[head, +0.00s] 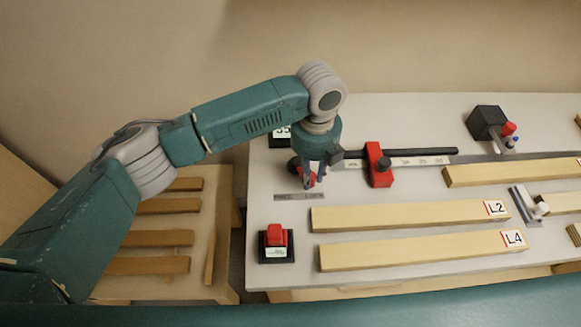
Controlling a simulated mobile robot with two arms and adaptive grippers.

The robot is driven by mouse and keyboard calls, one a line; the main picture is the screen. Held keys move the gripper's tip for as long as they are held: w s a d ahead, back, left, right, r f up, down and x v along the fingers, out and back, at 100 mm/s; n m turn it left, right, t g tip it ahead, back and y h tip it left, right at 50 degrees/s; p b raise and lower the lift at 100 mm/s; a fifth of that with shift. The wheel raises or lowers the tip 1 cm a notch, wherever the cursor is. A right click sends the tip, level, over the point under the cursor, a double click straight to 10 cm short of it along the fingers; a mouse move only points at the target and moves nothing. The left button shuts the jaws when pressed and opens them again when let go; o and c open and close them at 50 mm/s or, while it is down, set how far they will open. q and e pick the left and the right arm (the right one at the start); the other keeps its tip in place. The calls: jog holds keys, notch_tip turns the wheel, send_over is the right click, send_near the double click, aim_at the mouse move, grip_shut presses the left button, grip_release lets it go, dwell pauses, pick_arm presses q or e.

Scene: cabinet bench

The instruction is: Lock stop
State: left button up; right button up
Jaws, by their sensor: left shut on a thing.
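A red stop block (379,168) sits on a dark rail (425,151) that has a scale strip with small marks beside it. To its left, my left gripper (309,176) points down at the left end of the rail, close to the bench top. It is shut on a small red lock part (309,181), mostly hidden by the fingers. A grey label strip (299,196) lies just in front of it, seeming to read FREE and LOCK. My right gripper is not in view.
Wooden boards L2 (410,216) and L4 (420,250) lie in front of the rail. A red button (276,236) on a black base stands front left. A dark box (487,122) stands back right. A partly hidden number display (281,134) is behind my gripper.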

pick_arm(q)
jog(key=shift+w+d, duration=0.25)
jog(key=shift+d, duration=0.1)
jog(key=shift+w+d, duration=0.15)
jog(key=shift+d, duration=0.1)
dwell(0.4)
jog(key=o, duration=0.8)
jog(key=shift+c, duration=0.2)
notch_tip(320, 180, up, 9)
jog(key=p, duration=0.8)
